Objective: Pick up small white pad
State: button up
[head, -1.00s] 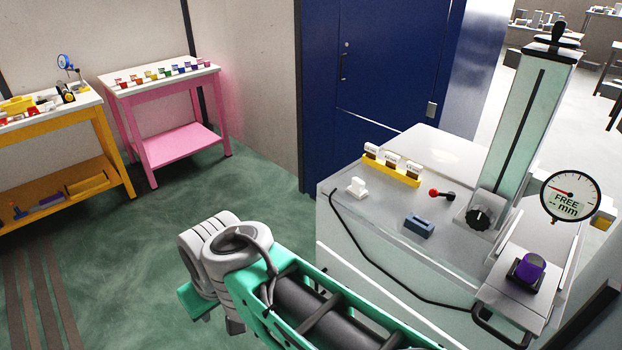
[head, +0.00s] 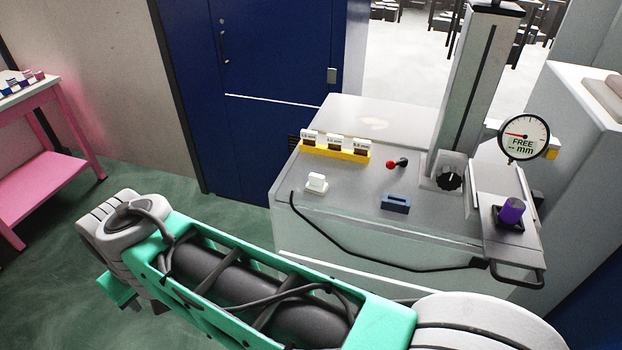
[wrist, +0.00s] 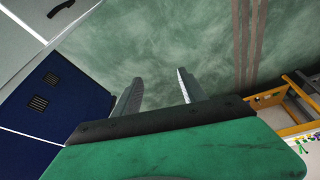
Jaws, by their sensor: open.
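The small white pad (head: 316,183) sits on the left front part of the grey bench top (head: 420,222) in the head view, in front of a yellow holder. Nothing touches it. My gripper (wrist: 158,82) shows in the wrist view, with its two grey fingers apart and nothing between them. Behind the fingers is only green floor. The pad is not in the wrist view. In the head view my green arm lies in front of the bench, and the fingers are not seen there.
Near the pad are the yellow holder (head: 335,150) with labelled white cards, a red-ended lever (head: 392,165), a blue-grey block (head: 396,203) and a black cable (head: 345,245). A column, dial gauge (head: 524,138) and purple knob (head: 511,211) stand right. A pink table (head: 45,190) is left.

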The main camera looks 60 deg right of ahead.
jog(key=o, duration=0.3)
jog(key=d+r+m+h, duration=0.1)
jog(key=d+m, duration=0.2)
jog(key=d, duration=0.4)
jog(key=d+r+m+h+b, duration=0.1)
jog(key=d+r+m, duration=0.1)
jog(key=d, duration=0.5)
jog(key=shift+w+d+r+m+g, duration=0.15)
jog(key=shift+w+d+m+g, duration=0.15)
jog(key=shift+w+m+g, duration=0.15)
jog(key=shift+o, duration=0.5)
jog(key=s+d+r+m+h, duration=0.1)
jog(key=s+d+m, duration=0.2)
jog(key=d, duration=0.6)
jog(key=shift+r+m+g+b, duration=0.3)
jog(key=shift+r+m+g, duration=0.05)
notch_tip(320, 180, up, 3)
jog(key=m+g+h, duration=0.1)
jog(key=m+g, duration=0.1)
jog(key=m, duration=0.5)
send_over(316, 176)
jog(key=a, duration=0.3)
jog(key=x, duration=0.6)
jog(key=shift+s+d+f+p, duration=0.2)
jog(key=shift+d+p, duration=0.2)
jog(key=shift+d, duration=0.05)
jog(key=shift+w+d+f, duration=0.1)
jog(key=shift+f, duration=0.35)
